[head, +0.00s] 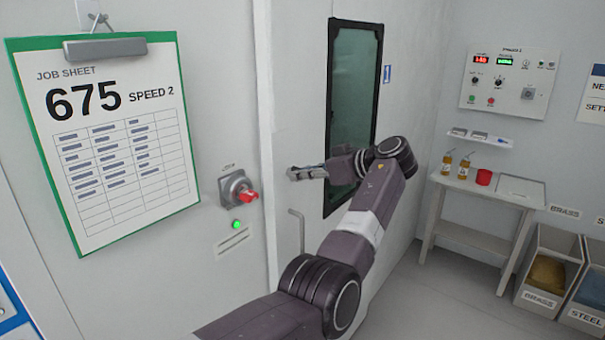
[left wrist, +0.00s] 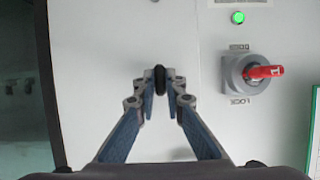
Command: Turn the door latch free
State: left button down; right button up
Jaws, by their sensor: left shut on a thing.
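My left gripper (head: 291,173) is at the near edge of the white door, its fingertips close to the door face. In the left wrist view, which is upside down compared with the head view, the fingers (left wrist: 160,82) are shut on a small dark upright piece, the door latch (left wrist: 160,78). In the head view the gripper hides the latch. A bent metal pull handle (head: 300,232) stands on the door just below the gripper. My right gripper is not in view.
A grey rotary switch with a red handle (head: 248,196) sits left of the door, above a lit green lamp (head: 236,225). The door has a dark-framed window (head: 352,75). A green-edged job sheet (head: 105,140) hangs at left. A small table (head: 470,190) stands at right.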

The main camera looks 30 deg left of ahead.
pick_arm(q)
jog(key=shift+a+r, duration=0.2)
jog(key=shift+r, duration=0.1)
jog(key=c, duration=2)
grip_release()
jog(key=shift+a+f, duration=0.25)
jog(key=v, duration=1.2)
